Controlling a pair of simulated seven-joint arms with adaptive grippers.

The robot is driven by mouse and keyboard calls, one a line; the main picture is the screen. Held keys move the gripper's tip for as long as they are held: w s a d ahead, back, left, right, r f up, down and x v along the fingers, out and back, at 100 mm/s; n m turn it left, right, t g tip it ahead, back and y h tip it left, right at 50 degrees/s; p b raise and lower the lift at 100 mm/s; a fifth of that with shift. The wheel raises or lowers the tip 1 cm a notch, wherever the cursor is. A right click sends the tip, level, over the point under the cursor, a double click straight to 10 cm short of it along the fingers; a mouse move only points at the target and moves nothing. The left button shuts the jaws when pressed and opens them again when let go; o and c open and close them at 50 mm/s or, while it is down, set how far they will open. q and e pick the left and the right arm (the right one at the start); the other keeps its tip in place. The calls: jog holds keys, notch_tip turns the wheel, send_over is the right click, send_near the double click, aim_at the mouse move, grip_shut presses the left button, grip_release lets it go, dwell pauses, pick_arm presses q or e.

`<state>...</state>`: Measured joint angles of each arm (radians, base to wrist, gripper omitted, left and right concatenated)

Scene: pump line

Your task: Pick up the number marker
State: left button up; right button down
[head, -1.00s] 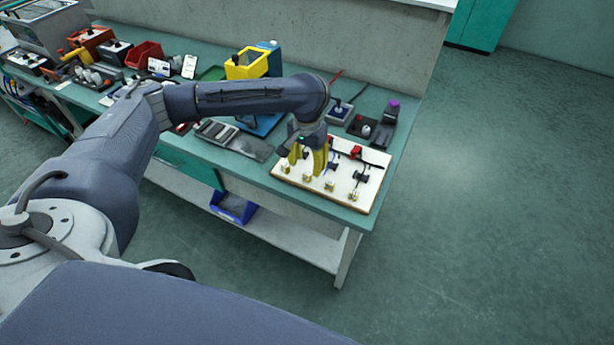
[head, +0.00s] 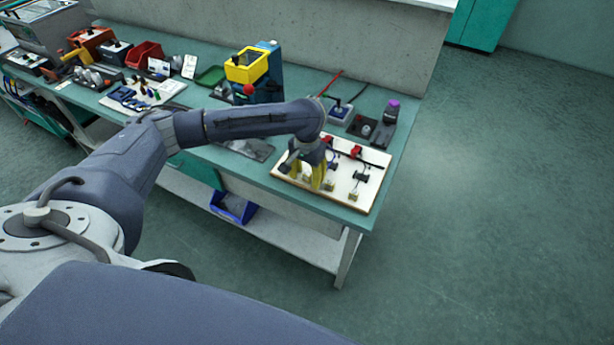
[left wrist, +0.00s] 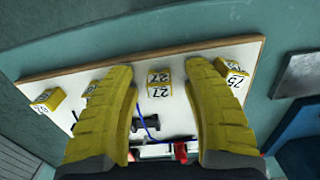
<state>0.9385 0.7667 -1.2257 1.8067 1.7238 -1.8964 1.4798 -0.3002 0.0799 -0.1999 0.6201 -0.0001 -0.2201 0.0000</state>
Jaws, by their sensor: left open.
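Several small yellow-sided number markers stand along the front edge of a white board. The one numbered 27 (left wrist: 159,85) is centred in the left wrist view, between and beyond my fingertips. A marker numbered 75 (left wrist: 233,73) is partly behind the right-hand finger. Another marker (left wrist: 47,100) is far left, and one (left wrist: 90,90) is half hidden by the left-hand finger. My left gripper (head: 318,182) is open and empty, low over the board; its yellow fingers (left wrist: 163,74) also fill the left wrist view. My right gripper is not in view.
The white board (head: 376,175) with red parts and dark clamps lies at the bench's right end. A control box with a joystick (head: 341,111) and a purple-topped item (head: 390,117) stand behind it.

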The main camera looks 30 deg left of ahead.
pick_arm(q)
jog(key=shift+c, duration=0.2)
grip_shut()
dwell(0.4)
jog(key=shift+r, duration=0.15)
